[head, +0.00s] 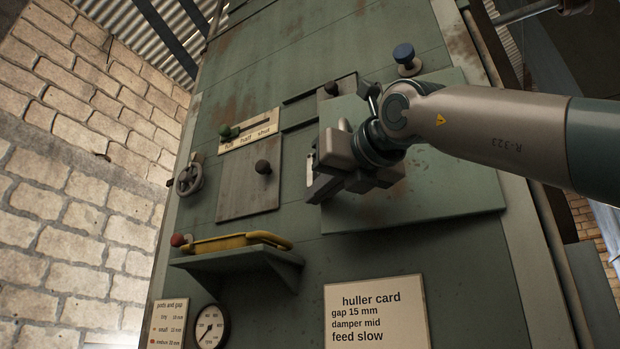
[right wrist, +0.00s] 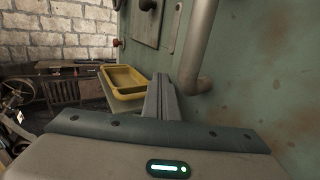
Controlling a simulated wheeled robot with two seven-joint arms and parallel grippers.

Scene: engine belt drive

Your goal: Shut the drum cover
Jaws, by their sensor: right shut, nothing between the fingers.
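The drum cover appears to be the large flat green panel (head: 450,205) at the right of the machine front in the head view. I cannot tell whether it stands slightly open. A grey bar handle (right wrist: 198,50) stands out from a green surface in the right wrist view. My right gripper (head: 318,188) is in front of the panel's left edge and hides part of it. Its fingers (right wrist: 161,98) are shut and empty, to the left of the handle's lower end. I cannot tell whether they touch the handle. My left gripper is not in view.
A yellow tray (head: 235,242) sits on a green shelf (head: 260,260) below left. A grey plate (head: 240,185) with a dark knob, a lever slot (head: 250,132), a handwheel (head: 188,180) and a blue knob (head: 404,55) are nearby. A huller card (head: 377,316) is below.

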